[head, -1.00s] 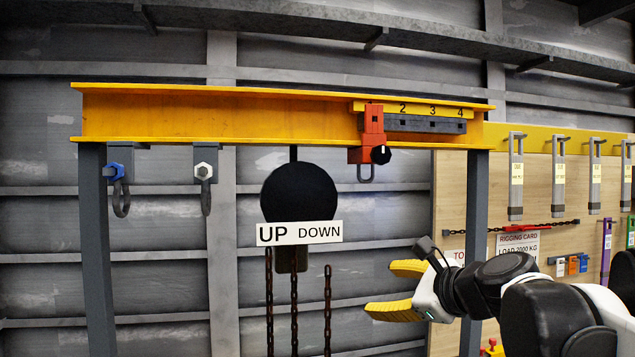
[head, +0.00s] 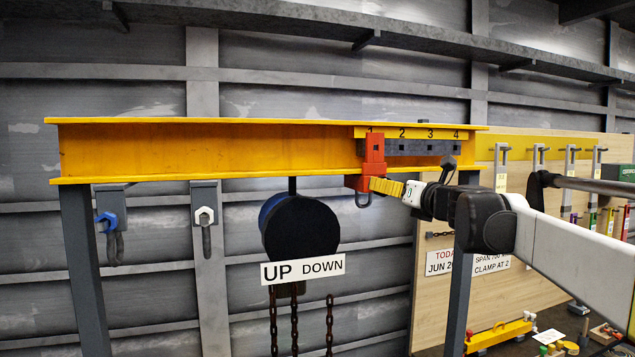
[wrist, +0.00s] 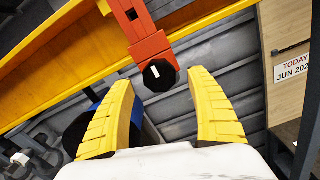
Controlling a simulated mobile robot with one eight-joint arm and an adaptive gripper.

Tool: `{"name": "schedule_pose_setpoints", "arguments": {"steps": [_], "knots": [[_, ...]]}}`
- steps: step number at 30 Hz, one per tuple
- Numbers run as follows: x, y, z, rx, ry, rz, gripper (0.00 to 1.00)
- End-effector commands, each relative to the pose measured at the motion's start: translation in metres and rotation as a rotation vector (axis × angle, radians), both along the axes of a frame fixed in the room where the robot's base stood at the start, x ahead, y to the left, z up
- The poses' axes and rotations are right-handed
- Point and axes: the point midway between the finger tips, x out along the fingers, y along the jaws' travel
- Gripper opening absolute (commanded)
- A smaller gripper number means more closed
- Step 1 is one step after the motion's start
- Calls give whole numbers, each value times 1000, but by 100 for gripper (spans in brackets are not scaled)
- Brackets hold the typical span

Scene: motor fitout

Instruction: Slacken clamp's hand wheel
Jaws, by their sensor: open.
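The red beam clamp (head: 373,150) hangs on the yellow beam at the mark 1 end of the grey numbered strip. A ring hangs below it. In the wrist view the red clamp (wrist: 140,32) comes down from the top. Its black hand wheel (wrist: 160,75), with a white line, faces me just beyond the fingertips, between them in the picture. My gripper (wrist: 163,95) is open and empty, with yellow fingers on both sides of the wheel's line. In the head view my gripper (head: 385,187) is at the clamp's lower right and hides the wheel.
The yellow beam (head: 210,150) spans grey posts. A black hoist with an UP DOWN sign (head: 303,269) and chains hangs left of the clamp. Blue and white bolted shackles hang farther left. A wooden tool board (head: 430,290) stands behind at right.

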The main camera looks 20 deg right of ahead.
Motion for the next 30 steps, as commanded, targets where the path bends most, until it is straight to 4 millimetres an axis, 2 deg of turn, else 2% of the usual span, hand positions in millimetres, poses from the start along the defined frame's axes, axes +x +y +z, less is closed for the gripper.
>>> {"name": "schedule_pose_setpoints", "arguments": {"steps": [3, 6, 17, 20, 22, 23, 30], "knots": [[19, 1, 1, -1, 0, 1, 67], [29, 1, 1, -1, 0, 1, 67], [35, 1, 0, -2, 0, 0, 67], [35, 1, 0, -2, 0, 0, 41], [35, 1, 0, -2, 0, 0, 19], [35, 1, 0, -2, 0, 0, 14], [35, 1, 0, -8, 0, 0, 14]]}}
